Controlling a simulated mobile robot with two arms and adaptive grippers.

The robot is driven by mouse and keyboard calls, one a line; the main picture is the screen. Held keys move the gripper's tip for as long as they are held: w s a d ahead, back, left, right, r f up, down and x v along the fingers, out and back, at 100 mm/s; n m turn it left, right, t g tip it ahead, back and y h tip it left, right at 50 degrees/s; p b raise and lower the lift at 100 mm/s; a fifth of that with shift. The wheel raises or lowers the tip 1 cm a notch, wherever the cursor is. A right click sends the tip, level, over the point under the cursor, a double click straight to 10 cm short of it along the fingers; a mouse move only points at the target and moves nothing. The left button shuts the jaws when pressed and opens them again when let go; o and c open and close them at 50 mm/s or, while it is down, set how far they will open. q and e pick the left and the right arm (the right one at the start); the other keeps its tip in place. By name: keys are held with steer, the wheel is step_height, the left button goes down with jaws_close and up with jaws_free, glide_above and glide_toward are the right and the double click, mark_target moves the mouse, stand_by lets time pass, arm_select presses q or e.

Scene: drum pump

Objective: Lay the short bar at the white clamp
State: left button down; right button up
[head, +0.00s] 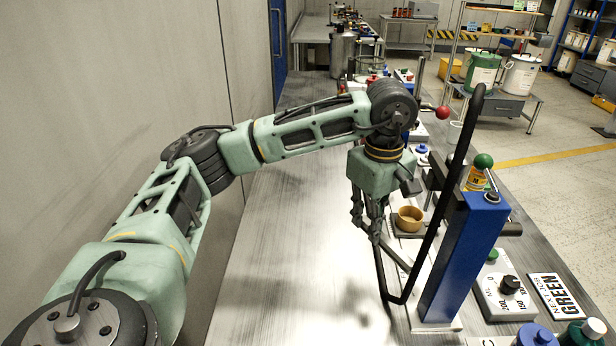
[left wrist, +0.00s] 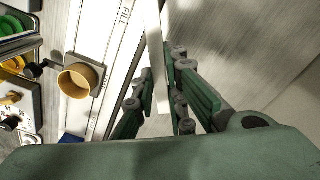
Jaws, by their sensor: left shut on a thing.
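My left gripper (head: 371,224) points down over the grey bench, left of the blue post. In the left wrist view its fingers (left wrist: 160,66) are shut on a pale, flat, narrow bar (left wrist: 155,40). The bar also shows in the head view (head: 396,256), sticking out from the fingertips toward the lower right, near the black hoop. I cannot tell whether the bar touches the bench. I cannot pick out the white clamp with certainty in either view. My right gripper is not in view.
A tan cup (head: 410,219) stands close right of the gripper; it also shows in the left wrist view (left wrist: 78,81). A blue post (head: 462,262) and tall black hoop (head: 440,205) stand at the right. The bench's left side (head: 285,240) is clear.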

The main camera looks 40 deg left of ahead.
arm_select(q)
steer(key=w+a+n, duration=0.5)
steer(key=a+n, duration=0.1)
steer(key=n, duration=1.5)
glide_above(297, 206)
step_height(297, 206, down, 6)
steer(key=shift+f, duration=0.1)
step_height(297, 206, down, 4)
steer(key=shift+f, duration=0.1)
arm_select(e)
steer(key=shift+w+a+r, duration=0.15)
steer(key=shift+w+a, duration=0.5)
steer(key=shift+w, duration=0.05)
arm_select(q)
steer(key=c, duration=2.2)
jaws_free()
steer(key=shift+f, duration=0.1)
steer(key=o, duration=0.4)
steer(key=shift+o, duration=0.2)
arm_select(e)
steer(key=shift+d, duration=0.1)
